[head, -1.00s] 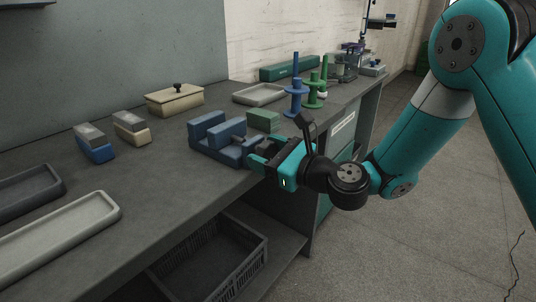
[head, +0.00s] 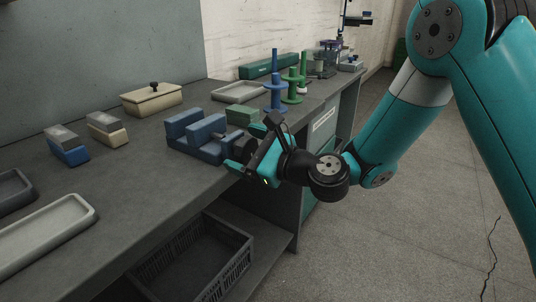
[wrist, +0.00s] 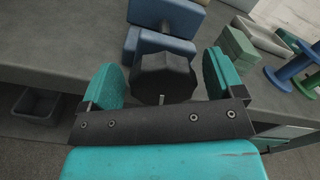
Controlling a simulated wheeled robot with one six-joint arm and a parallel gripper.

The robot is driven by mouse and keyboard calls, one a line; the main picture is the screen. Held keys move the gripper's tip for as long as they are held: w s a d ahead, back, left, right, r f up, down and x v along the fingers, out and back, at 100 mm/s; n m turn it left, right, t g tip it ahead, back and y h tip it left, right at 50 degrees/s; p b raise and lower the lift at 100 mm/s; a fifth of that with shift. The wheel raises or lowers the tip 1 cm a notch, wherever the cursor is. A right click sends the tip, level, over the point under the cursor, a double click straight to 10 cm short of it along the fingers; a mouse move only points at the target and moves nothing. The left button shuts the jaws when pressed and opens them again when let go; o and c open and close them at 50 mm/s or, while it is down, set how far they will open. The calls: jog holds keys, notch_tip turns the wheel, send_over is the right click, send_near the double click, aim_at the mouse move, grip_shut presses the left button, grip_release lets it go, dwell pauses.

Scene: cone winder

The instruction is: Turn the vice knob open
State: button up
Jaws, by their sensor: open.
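The blue vice (head: 200,139) sits on the bench near its front edge, and its body also shows at the top of the wrist view (wrist: 163,14). Its dark, faceted knob (wrist: 163,76) faces me between my two teal fingers. My gripper (head: 250,146) is in front of the vice at the bench edge. In the wrist view my gripper (wrist: 162,84) is open, with a finger on each side of the knob and a visible gap on both sides. In the head view the knob is mostly hidden by my gripper.
A green block (head: 242,114) lies right beside the vice. Blue (head: 275,88) and green (head: 292,88) spindles stand behind it. A lidded beige box (head: 152,99), two small blocks and a pale tray (head: 45,236) are further left. A crate (head: 190,262) sits below.

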jog(key=shift+d, duration=0.1)
jog(key=shift+s+d+f, duration=0.1)
jog(key=shift+s+d, duration=0.15)
jog(key=shift+d, duration=0.05)
jog(key=b+v, duration=1.5)
jog(key=v, duration=0.1)
jog(key=shift+s+d+b, duration=0.2)
jog(key=shift+s+b, duration=0.05)
jog(key=shift+b, duration=0.15)
